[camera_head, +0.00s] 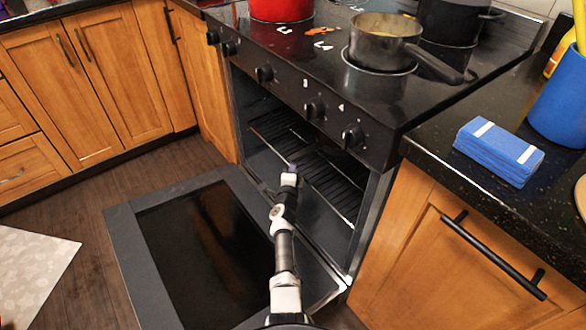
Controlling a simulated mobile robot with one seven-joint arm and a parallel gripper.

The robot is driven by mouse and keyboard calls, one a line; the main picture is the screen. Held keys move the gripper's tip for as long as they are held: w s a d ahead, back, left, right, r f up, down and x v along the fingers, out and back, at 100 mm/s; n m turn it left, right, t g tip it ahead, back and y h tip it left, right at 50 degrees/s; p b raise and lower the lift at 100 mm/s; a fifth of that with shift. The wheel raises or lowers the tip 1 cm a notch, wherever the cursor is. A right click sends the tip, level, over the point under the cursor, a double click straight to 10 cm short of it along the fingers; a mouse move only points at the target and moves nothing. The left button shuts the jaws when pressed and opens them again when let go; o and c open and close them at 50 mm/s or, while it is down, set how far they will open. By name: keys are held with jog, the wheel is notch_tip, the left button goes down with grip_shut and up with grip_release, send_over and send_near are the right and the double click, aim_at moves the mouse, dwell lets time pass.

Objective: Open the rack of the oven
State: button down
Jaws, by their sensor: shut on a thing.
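The oven stands in the middle with its door (205,245) folded down flat toward the front. A black wire rack (335,186) lies inside the oven cavity, with its front bar running across the opening. My arm reaches in over the open door, and my gripper (291,168) is at the rack's front edge, near the middle of the opening. It is shut on the rack. The fingertips are small and dark here, and the exact contact is hard to see. My wrist hides part of the rack's front bar.
Control knobs (315,110) stick out above the opening. A red pot (282,8) and a grey saucepan (383,42) with its handle toward the right stand on the stove. Wooden cabinets flank the oven.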

jog(key=shift+s, duration=0.1)
jog(key=s+a+p, duration=0.4)
jog(key=s+a, duration=0.3)
jog(key=a, duration=0.3)
jog(key=s+a+p, duration=0.5)
jog(key=s+a, duration=0.2)
jog(key=a, duration=0.3)
jog(key=shift+s+a, duration=0.2)
jog(key=shift+s, duration=0.15)
jog(key=c, duration=1.5)
grip_release()
jog(key=s+p, duration=0.1)
jog(key=s, duration=0.3)
jog(key=s+a+p, duration=0.1)
jog(key=s+p, duration=0.1)
jog(key=s, duration=0.3)
jog(key=s+a+p, duration=0.1)
jog(key=s, duration=0.3)
jog(key=shift+s+a+p, duration=0.1)
jog(key=shift+s+p, duration=0.2)
